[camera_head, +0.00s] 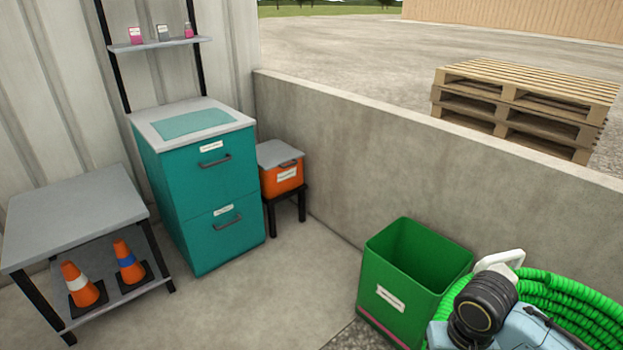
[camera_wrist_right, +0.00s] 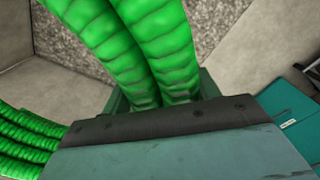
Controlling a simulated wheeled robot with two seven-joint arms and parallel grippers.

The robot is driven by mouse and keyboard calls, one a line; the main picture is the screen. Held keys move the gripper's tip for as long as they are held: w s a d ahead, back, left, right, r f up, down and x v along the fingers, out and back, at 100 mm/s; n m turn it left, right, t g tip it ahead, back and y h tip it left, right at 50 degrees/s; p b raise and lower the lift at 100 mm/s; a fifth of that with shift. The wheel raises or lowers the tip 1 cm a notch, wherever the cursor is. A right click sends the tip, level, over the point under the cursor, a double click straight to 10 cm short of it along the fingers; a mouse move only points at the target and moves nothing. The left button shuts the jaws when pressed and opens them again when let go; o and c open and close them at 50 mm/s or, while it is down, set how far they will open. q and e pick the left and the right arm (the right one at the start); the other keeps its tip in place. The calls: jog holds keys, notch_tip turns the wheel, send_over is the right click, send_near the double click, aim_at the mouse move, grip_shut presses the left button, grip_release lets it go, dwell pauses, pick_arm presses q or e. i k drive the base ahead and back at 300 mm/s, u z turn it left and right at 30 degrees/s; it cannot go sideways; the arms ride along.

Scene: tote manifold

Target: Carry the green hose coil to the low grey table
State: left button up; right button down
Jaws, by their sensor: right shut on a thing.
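The green hose coil (camera_head: 570,295) is at the lower right of the head view, cut off by the frame edge. In the right wrist view, its thick ribbed loops (camera_wrist_right: 155,45) run up against my right gripper (camera_wrist_right: 168,122). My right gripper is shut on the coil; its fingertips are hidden. In the head view, my dark wrist joint and pale blue arm link cover part of the coil. The low grey table (camera_head: 75,212) stands at the left, well away from the coil, with a bare top. My left gripper is out of view.
A green bin (camera_head: 400,305) stands just left of the coil. A teal drawer cabinet (camera_head: 200,185) and an orange box (camera_head: 284,178) on a black stand are farther back. Traffic cones (camera_head: 80,285) sit on the table's lower shelf. A concrete wall (camera_head: 340,140) runs behind; the middle floor is clear.

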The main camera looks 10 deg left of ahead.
aim_at(73, 204)
jog(key=u, duration=0.55)
jog(key=i, duration=1.05)
jog(key=u, duration=1.35)
jog(key=i, duration=0.65)
jog(key=u, duration=5.65)
